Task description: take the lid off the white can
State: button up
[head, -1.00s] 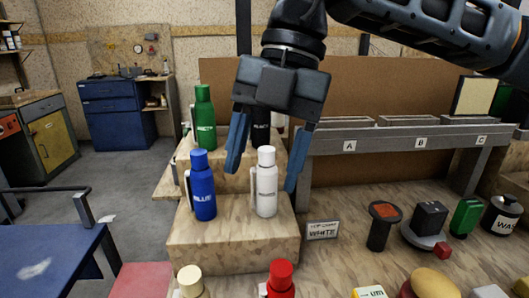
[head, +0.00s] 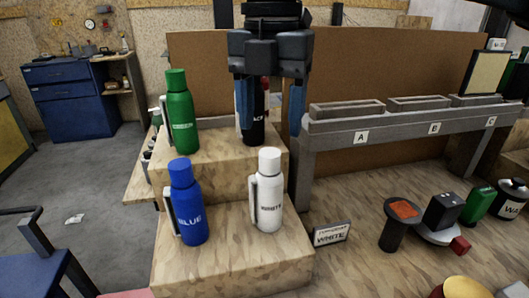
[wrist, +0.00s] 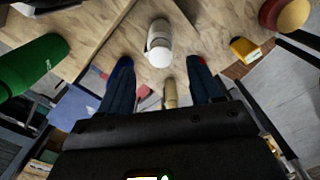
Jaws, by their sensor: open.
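The white can (head: 268,205), labelled WHITE, stands upright on the lower wooden step, its white lid (head: 269,160) on top. It has a handle on its left side. My gripper (head: 270,122) points down with its blue fingers spread. In the head view its fingertips appear above the lid, with nothing held between them. In the wrist view the white can (wrist: 158,32) shows just beyond the gap between the fingers (wrist: 160,66), with its lid (wrist: 159,55) nearer the camera. The fingers do not touch it.
A blue can (head: 187,205) stands left of the white one. A green can (head: 182,112) and a black can (head: 254,128) stand on the upper step, the black one partly behind my gripper. A sign (head: 331,234) reading WHITE stands to the right.

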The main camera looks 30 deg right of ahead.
aim_at(269, 153)
jog(key=shift+s+a+f+p, duration=0.1)
jog(key=shift+f+p, duration=0.2)
jog(key=shift+f, duration=1.2)
jog(key=shift+s+a+f+p, duration=0.1)
jog(key=shift+f+p, duration=0.2)
jog(key=shift+f, duration=1.2)
jog(key=c, duration=1.1)
jog(key=shift+r, duration=0.1)
